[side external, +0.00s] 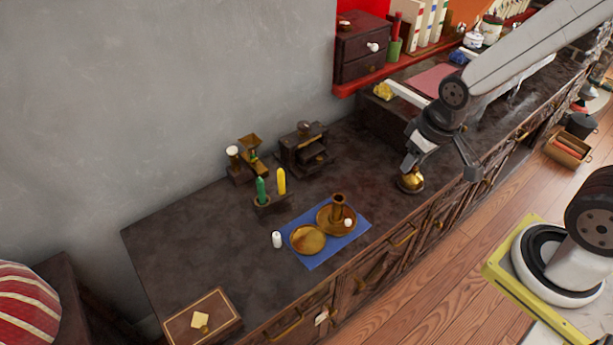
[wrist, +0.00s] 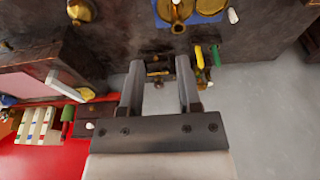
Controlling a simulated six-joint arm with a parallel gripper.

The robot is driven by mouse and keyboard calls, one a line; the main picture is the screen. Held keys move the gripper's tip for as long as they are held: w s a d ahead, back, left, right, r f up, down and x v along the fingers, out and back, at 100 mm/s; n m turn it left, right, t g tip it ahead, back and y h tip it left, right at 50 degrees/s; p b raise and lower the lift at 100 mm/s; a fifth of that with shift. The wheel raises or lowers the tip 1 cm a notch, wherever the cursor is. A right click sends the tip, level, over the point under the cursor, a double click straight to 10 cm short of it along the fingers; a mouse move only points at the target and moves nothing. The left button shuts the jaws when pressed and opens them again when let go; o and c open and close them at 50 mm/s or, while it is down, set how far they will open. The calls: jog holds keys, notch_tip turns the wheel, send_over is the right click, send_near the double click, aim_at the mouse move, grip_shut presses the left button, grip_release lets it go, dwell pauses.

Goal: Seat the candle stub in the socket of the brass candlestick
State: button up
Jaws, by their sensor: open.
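The brass candlestick (side external: 338,201) stands upright on a blue cloth (side external: 326,259), with its wide dish around its foot. A small white piece (side external: 348,223) shows at the dish; I cannot tell what it is. A short white candle stub (side external: 277,240) stands upright on the dark cabinet top, just left of the cloth. In the wrist view the candlestick (wrist: 177,27) is at the top edge and the stub (wrist: 233,16) is right of it. My gripper (side external: 441,175) is open and empty, right of the candlestick and well apart from it; its fingers also show in the wrist view (wrist: 160,66).
A brass plate (side external: 308,240) lies beside the candlestick. Green and yellow candles (side external: 281,182) stand in a holder behind. A brass bell-like object (side external: 411,181) is close to my gripper. A small dark chest (side external: 304,150) stands near the wall. The left cabinet top is mostly clear.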

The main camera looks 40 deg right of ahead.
jog(key=shift+s, duration=0.15)
jog(key=o, duration=0.4)
jog(key=m+g+y, duration=0.3)
jog(key=m+y, duration=0.2)
jog(key=m, duration=1.3)
send_over(277, 234)
jog(key=d, duration=0.2)
notch_tip(277, 234, down, 23)
jog(key=shift+f, duration=0.1)
jog(key=shift+a+f+h, duration=0.15)
jog(key=shift+a+f, duration=0.1)
jog(key=shift+f, duration=0.35)
jog(key=shift+a+f+h, duration=0.15)
jog(key=shift+a+f, duration=0.1)
jog(key=shift+f, duration=0.3)
